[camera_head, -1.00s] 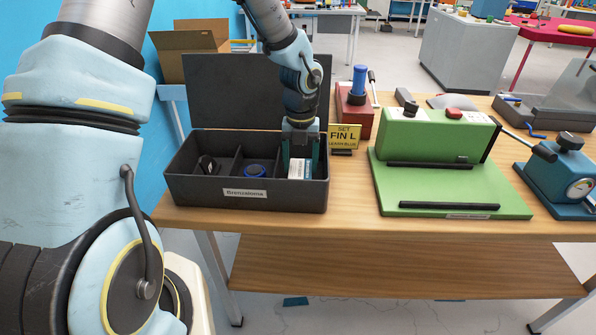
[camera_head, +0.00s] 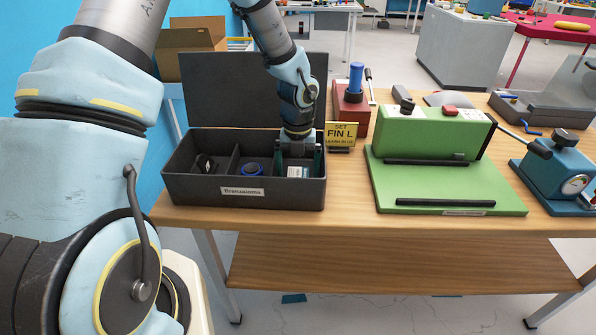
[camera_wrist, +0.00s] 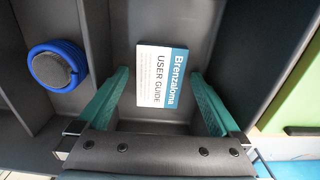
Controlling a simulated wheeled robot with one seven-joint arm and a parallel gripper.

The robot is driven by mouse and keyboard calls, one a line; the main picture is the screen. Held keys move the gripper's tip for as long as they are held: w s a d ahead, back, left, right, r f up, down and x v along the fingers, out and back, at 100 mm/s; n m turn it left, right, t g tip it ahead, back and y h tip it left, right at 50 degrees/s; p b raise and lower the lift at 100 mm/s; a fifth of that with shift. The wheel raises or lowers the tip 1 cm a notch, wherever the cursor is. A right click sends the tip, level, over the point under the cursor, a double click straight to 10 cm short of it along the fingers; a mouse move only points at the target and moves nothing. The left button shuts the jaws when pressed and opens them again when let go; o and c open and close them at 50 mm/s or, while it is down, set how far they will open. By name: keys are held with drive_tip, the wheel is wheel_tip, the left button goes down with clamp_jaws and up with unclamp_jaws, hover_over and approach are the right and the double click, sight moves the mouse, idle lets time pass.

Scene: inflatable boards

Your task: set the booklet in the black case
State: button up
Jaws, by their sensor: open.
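The booklet (camera_wrist: 162,76), white and teal with "Brenzaloma USER GUIDE" on its cover, lies in the right compartment of the black case (camera_head: 190,189). In the head view the booklet (camera_head: 298,172) shows only partly, under my gripper. The case is open, with its dark lid (camera_head: 225,92) standing up behind it. My gripper (camera_head: 299,164) is over the right compartment, pointing down. In the wrist view its green fingers (camera_wrist: 158,95) are spread apart on either side of the booklet's lower part, and nothing is held between them.
A blue ring-shaped item (camera_wrist: 56,68) sits in the case's middle compartment, a dark item (camera_head: 206,164) in the left one. A yellow sign (camera_head: 341,134) and a green machine (camera_head: 432,140) stand to the right. Bare table lies in front.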

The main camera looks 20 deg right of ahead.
wheel_tip(320, 180, up, 12)
drive_tip(key=b, duration=0.1)
drive_tip(key=shift+r+b, duration=0.15)
drive_tip(key=shift+b, duration=0.25)
drive_tip(key=s+a+r+m, duration=0.1)
drive_tip(key=s+a+m, duration=0.1)
drive_tip(key=a+m, duration=1.3)
drive_tip(key=s+a+r+m+t, duration=0.1)
drive_tip(key=s+a+m, duration=0.1)
drive_tip(key=a+m, duration=1.3)
drive_tip(key=shift+m+t, duration=0.3)
drive_tip(key=shift+m, duration=0.7)
drive_tip(key=shift+a, duration=0.1)
drive_tip(key=shift+c, duration=0.2)
